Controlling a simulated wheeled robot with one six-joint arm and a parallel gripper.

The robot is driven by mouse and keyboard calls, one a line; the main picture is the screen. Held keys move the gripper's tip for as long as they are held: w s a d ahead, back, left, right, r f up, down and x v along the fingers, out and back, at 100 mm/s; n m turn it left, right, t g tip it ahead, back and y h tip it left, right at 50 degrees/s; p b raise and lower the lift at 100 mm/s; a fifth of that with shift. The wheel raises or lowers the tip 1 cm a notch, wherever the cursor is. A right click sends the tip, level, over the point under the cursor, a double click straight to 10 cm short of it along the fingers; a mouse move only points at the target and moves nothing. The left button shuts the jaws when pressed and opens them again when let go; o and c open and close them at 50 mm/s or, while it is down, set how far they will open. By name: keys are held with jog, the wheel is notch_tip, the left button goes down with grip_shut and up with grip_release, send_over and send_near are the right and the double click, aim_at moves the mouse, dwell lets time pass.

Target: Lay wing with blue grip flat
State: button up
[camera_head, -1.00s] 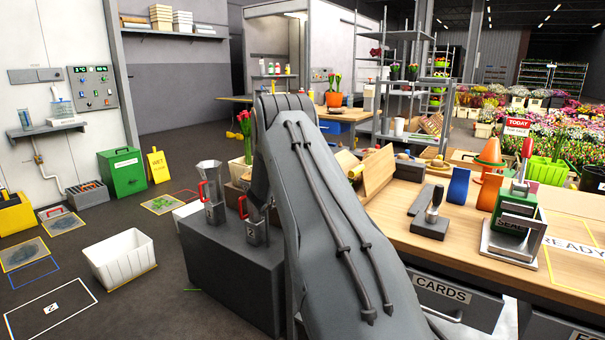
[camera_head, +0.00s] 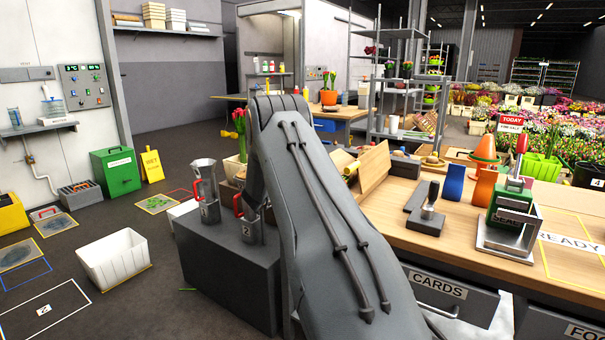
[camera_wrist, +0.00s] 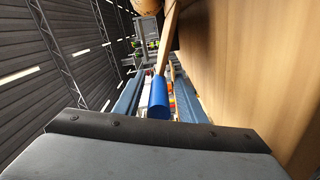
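In the wrist view a blue grip (camera_wrist: 159,98) sits at the near end of a narrow light wooden piece (camera_wrist: 169,45), which looks like the wing seen edge-on. My gripper (camera_wrist: 160,92) has two blue-grey fingers, one on each side of the grip, with narrow gaps showing, so it looks open around it. Contact is hard to judge. In the head view a tilted light wooden board (camera_head: 374,169) stands on the workbench just right of my arm; it may be the wing. My arm hides the gripper and blue grip there.
The wooden workbench (camera_head: 455,230) holds a dark stamp (camera_head: 428,215), blue (camera_head: 454,185) and orange (camera_head: 485,188) upright pieces, an orange cone (camera_head: 486,150) and a green press (camera_head: 510,215). A grey block with metal jugs (camera_head: 205,190) stands left of my arm. Floor at left holds a white crate (camera_head: 115,257).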

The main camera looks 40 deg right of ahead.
jog(key=shift+a, duration=0.1)
jog(key=shift+v, duration=3.85)
